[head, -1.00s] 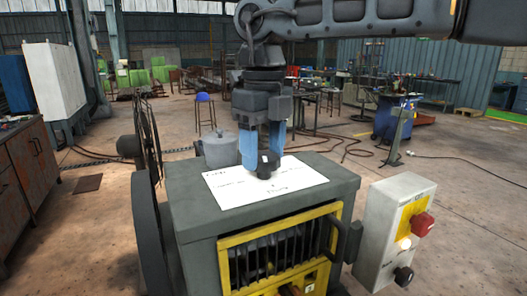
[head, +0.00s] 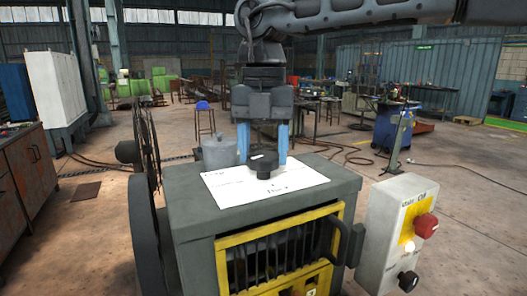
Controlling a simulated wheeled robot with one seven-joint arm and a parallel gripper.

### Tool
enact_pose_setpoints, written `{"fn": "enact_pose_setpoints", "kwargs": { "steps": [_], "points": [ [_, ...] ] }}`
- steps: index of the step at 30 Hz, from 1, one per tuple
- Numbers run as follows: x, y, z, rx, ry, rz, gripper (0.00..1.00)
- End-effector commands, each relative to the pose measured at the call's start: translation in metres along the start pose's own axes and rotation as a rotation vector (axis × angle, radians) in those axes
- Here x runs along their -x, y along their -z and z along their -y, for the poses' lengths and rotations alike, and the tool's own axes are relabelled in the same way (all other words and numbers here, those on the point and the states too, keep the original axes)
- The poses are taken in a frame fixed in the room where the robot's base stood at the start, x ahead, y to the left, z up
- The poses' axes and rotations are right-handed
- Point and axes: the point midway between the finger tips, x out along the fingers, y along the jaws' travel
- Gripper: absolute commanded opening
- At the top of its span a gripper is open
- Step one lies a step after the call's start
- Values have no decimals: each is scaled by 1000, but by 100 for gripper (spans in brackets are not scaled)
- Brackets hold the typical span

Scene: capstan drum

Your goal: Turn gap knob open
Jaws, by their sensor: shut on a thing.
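The black gap knob (head: 264,168) stands on a white label sheet on top of the grey machine housing, with a small white mark on its upper face. My gripper (head: 263,156) points straight down over it, its two blue fingers on the knob's left and right sides. The fingers are shut on the knob. The label sheet (head: 226,190) has handwritten-looking words around the knob, too small to read surely. The knob's far side is hidden.
The grey housing (head: 200,222) has a yellow-framed grille (head: 285,250) in front. A control box (head: 388,240) with red and black knobs stands at right. A wheel-like disc (head: 146,165) is at left, and a grey pot (head: 220,150) behind.

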Motion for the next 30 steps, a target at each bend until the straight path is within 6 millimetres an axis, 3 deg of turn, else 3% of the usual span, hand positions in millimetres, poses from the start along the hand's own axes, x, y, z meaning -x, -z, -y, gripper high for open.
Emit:
{"fn": "enact_pose_setpoints", "kwargs": {
  "steps": [13,30],
  "points": [
    [0,0,0,-260,0,2,30],
    [1,0,0,-313,-2,1,30]
  ]
}}
